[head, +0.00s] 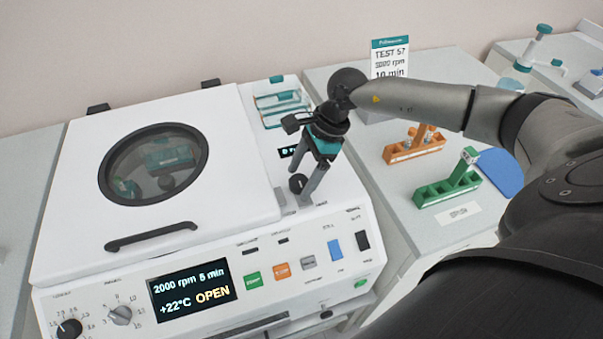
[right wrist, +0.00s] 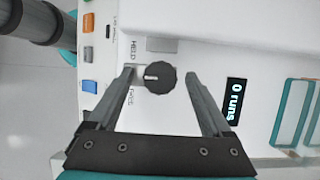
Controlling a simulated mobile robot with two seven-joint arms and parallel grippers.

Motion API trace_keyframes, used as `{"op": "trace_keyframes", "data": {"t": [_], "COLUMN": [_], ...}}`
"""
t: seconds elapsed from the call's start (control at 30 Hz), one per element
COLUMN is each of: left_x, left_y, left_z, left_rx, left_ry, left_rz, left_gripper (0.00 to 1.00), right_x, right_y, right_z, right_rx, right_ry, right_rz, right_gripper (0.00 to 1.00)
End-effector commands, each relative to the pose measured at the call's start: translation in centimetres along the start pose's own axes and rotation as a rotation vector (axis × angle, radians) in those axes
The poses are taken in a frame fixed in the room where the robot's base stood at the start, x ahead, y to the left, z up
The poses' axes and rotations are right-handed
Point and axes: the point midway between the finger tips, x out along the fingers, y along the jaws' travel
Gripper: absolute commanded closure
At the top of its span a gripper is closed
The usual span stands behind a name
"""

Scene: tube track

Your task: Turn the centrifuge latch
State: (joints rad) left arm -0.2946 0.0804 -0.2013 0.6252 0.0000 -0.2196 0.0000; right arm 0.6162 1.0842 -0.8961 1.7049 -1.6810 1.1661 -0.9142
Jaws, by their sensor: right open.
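The centrifuge (head: 235,235) fills the left of the head view. Its white lid (head: 75,180) with a round window lies down. The latch, a dark ribbed knob (head: 298,183), is on the deck right of the lid. In the right wrist view the knob (right wrist: 160,82) has a short pale mark on its left part, with HELD and FREE labels beside it. My right gripper (head: 297,190) is open over the knob. In the right wrist view its fingers (right wrist: 161,74) stand on either side, with gaps between them and the knob. My left gripper is not in view.
The display (head: 192,291) reads 2000 rpm 5 min, +22°C, OPEN. A small counter (right wrist: 234,100) reads 0 runs. An orange rack (head: 412,150), a green rack (head: 447,190) and a TEST 57 sign (head: 390,58) stand on the right bench.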

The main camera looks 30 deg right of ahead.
Motion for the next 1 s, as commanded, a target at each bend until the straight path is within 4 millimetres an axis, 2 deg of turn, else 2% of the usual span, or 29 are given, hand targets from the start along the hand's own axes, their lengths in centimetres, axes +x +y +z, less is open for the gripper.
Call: {"op": "trace_keyframes", "data": {"t": [0.17,0.9,1.0], "left_x": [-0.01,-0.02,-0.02], "left_y": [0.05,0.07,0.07], "left_z": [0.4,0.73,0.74], "left_rx": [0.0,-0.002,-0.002], "left_ry": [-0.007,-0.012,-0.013], "left_rz": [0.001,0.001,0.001], "left_gripper": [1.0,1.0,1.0], "right_x": [0.0,-0.07,-0.08], "right_y": [0.0,-0.02,-0.02], "right_z": [-0.01,0.0,0.0], "right_rx": [0.0,0.0,0.001], "right_ry": [0.0,0.0,0.0], "right_rz": [0.0,0.0,-0.001], "right_gripper": [0.17,0.99,1.0]}}
